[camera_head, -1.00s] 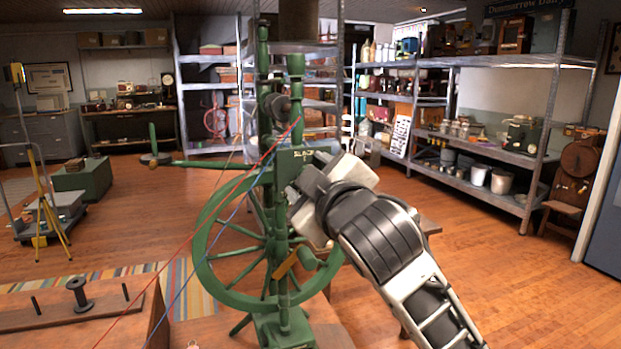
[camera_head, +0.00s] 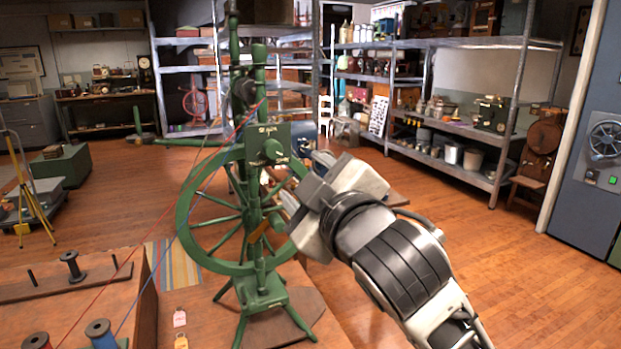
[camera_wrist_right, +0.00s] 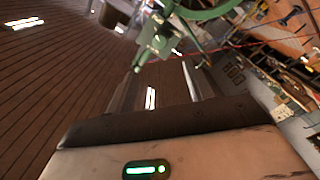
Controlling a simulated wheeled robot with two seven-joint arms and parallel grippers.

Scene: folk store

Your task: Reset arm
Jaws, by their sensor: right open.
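My right gripper (camera_head: 303,187) is open in the head view, at the right side of the green spinning wheel (camera_head: 190,232). Its fingers point up and left toward the wheel's post and overlap the wheel's right rim in the picture. I cannot tell whether they touch it. In the right wrist view the two fingers of my right gripper (camera_wrist_right: 165,82) stand apart with nothing between them. Green parts of the wheel (camera_wrist_right: 155,38) show beyond the fingertips. My left gripper is not in view.
A wooden bench (camera_head: 140,300) at the lower left holds spools, with a red and a blue thread running up to the wheel. Metal shelves (camera_head: 460,135) stand at the back right. A blue-grey cabinet (camera_head: 590,120) is at the right edge. The wooden floor (camera_head: 500,265) at right is clear.

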